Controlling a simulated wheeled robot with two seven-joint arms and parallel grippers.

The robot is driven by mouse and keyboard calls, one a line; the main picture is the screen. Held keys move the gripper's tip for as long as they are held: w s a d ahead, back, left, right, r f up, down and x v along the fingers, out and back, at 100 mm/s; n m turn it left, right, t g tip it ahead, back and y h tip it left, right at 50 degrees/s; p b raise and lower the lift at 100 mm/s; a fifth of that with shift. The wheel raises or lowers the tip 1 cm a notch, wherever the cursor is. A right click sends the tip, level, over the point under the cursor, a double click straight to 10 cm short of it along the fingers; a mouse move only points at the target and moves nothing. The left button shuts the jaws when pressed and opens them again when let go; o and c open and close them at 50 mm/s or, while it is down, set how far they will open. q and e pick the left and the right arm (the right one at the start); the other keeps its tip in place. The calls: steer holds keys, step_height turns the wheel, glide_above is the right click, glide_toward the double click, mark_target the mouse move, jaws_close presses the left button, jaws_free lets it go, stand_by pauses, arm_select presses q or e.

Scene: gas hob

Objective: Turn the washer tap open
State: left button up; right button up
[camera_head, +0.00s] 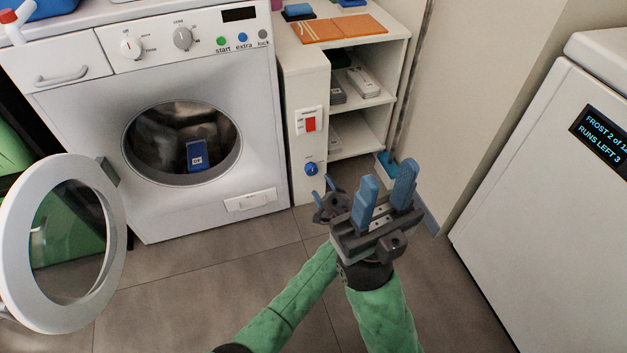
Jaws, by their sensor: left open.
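A round blue tap knob (309,169) sits low on the white panel (304,85) just right of the washer (210,75). Its marking is too small to read. My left gripper (322,190) is open, just below and right of the knob in the picture. Its fingers point toward the panel, and I see a small gap between them and the knob. My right gripper (386,180) is open and empty, nearer the camera, and covers part of the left gripper's right side. Nothing is between its blue fingers.
A red switch (310,123) is above the knob. The washer's round door (110,240) stands open at left, and a blue box (197,155) is in the drum. Shelves (365,100) are behind my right gripper. A white appliance (545,170) stands at right. The floor in front is clear.

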mark_target(313, 172)
arm_select(q)
steer(key=b+x, duration=0.1)
steer(key=x, duration=0.5)
steer(key=shift+w+a+b, duration=0.1)
steer(key=shift+w+b, duration=0.2)
steer(key=shift+b, duration=0.05)
steer(key=shift+w+a, duration=0.25)
steer(key=shift+w, duration=0.25)
steer(key=c, duration=1)
steer(key=shift+o, duration=0.2)
